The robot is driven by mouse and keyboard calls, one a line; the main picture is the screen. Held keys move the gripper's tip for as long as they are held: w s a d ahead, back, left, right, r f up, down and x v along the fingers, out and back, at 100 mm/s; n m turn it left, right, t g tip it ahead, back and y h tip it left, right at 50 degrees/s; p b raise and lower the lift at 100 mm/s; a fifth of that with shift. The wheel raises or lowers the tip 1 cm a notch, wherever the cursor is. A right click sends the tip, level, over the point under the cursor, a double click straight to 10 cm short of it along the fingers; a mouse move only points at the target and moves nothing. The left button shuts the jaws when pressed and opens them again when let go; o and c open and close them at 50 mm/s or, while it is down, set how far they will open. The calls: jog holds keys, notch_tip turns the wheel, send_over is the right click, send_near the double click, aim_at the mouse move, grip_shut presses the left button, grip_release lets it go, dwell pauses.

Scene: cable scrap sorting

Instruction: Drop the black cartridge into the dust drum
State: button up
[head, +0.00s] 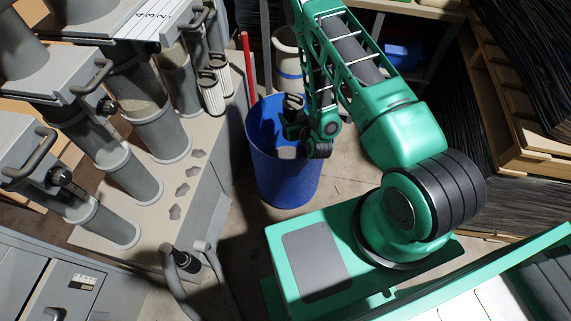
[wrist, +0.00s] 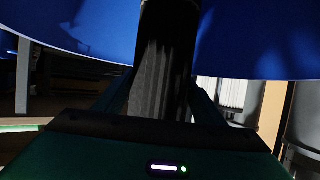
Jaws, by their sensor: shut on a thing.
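The dust drum (head: 285,183) is a blue, open-topped drum on the floor, left of my base. My gripper (head: 297,128) is at the drum's mouth in the head view, with my arm reaching over the rim from the right. It is shut on the black cartridge (head: 293,103), whose dark capped end shows above the jaws. In the wrist view the cartridge's dark pleated body (wrist: 165,70) stands between the fingers, with the blue drum (wrist: 245,45) on both sides. The cartridge's lower part is in shadow; I cannot tell how deep it reaches into the drum.
White pleated cartridges (head: 212,92) stand behind the grey filter housings (head: 135,178) at left. A red pole (head: 248,65) and a pale barrel (head: 289,65) are behind the drum. Wooden pallets (head: 515,125) with black cable are at right. Some floor (head: 330,185) is bare beside the drum.

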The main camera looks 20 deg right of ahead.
jog(key=shift+f, duration=0.3)
jog(key=o, duration=1.5)
jog(key=shift+c, duration=0.2)
jog(key=shift+s, duration=0.1)
jog(key=v, duration=1)
jog(key=shift+s, duration=0.25)
jog(key=shift+r, duration=0.15)
